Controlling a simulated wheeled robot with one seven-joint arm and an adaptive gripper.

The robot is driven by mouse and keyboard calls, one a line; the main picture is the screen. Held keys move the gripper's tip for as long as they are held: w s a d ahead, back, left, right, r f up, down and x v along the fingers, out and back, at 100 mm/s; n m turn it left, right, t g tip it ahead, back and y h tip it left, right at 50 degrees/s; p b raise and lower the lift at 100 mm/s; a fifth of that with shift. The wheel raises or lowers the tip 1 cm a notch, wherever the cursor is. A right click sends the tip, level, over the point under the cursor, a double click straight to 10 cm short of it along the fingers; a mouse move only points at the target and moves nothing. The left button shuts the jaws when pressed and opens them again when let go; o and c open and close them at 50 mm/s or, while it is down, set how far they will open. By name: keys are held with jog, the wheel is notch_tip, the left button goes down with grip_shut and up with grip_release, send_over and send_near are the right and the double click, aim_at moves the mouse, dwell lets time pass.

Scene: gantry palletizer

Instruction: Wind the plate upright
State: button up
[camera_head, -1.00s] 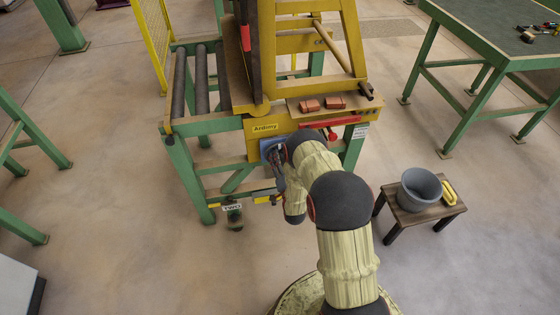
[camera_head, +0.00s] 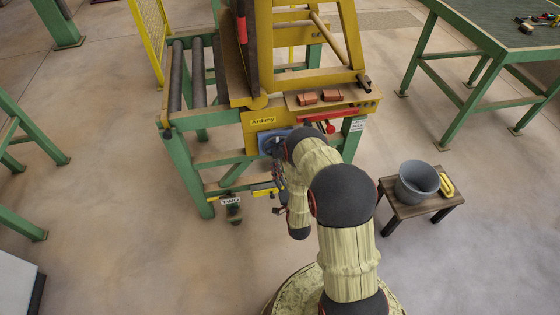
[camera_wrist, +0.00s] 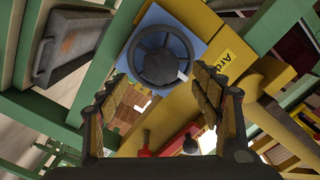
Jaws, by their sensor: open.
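A dark round handwheel (camera_wrist: 160,55) with a hub and a light-coloured mark near its rim sits on a blue square plate (camera_wrist: 198,22) in the wrist view. My gripper (camera_wrist: 160,75) is open and empty, its fingers spread to either side below the wheel; I cannot tell whether they touch it. A tall brown panel (camera_head: 238,62) stands steeply beside the yellow frame (camera_head: 264,45).
Two reddish blocks (camera_head: 307,98) and a red lever (camera_head: 322,116) are right of the wheel in the head view. Black rollers (camera_head: 197,72) lie at left. A low stool (camera_head: 397,208) with a grey bucket (camera_head: 416,183) stands at right.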

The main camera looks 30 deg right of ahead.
jog(key=shift+v, duration=1.45)
jog(key=s+a+f+n+g+y, duration=0.2)
jog(key=s+f+n+g, duration=0.1)
jog(key=s+f+g, duration=0.4)
jog(key=s+a+f+n+g+y, duration=0.1)
jog(key=s+f+n+g, duration=0.2)
jog(key=f, duration=0.5)
jog(key=s+a+r+n, duration=0.2)
jog(key=s+a+r, duration=0.2)
jog(key=r, duration=1.6)
jog(key=s+a+r+n+g+y+p, duration=0.1)
jog(key=s+a+r+n, duration=0.2)
jog(key=r, duration=1.8)
jog(key=s+a+r+n+y+p, duration=0.1)
jog(key=s+a+r, duration=0.4)
jog(key=r, duration=1.6)
jog(key=s+n, duration=0.1)
jog(key=s, duration=0.4)
jog(key=shift+a+n+g, duration=0.3)
jog(key=shift+a+g, duration=0.1)
